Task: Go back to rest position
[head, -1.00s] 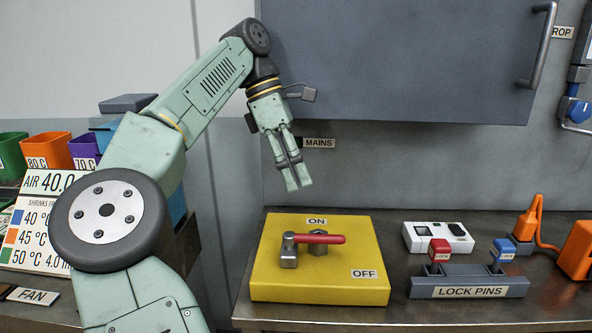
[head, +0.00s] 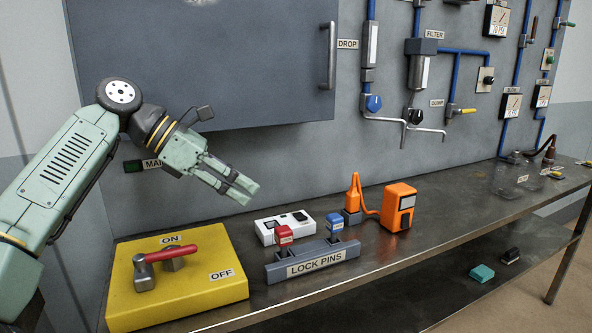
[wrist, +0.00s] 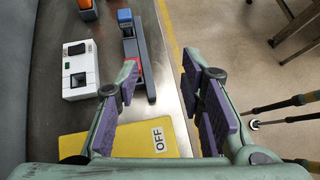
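My gripper (head: 243,192) hangs in the air above the bench in the head view, pointing right and slightly down, left of and above the lock pins. In the wrist view my gripper (wrist: 163,82) has its two purple-padded fingers well apart, with nothing between them. Below it, the yellow switch box (head: 190,302) carries a red lever (head: 180,255); its OFF corner also shows in the wrist view (wrist: 85,148). My gripper touches nothing that I can see.
The lock pin holder (head: 310,262) with a red and a blue lock (head: 335,222) stands right of the box. Behind it lie a white device (head: 283,224) and an orange unit (head: 398,207). A blue-grey cabinet (head: 200,60) hangs behind my arm. The bench (head: 430,215) has clear room at right.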

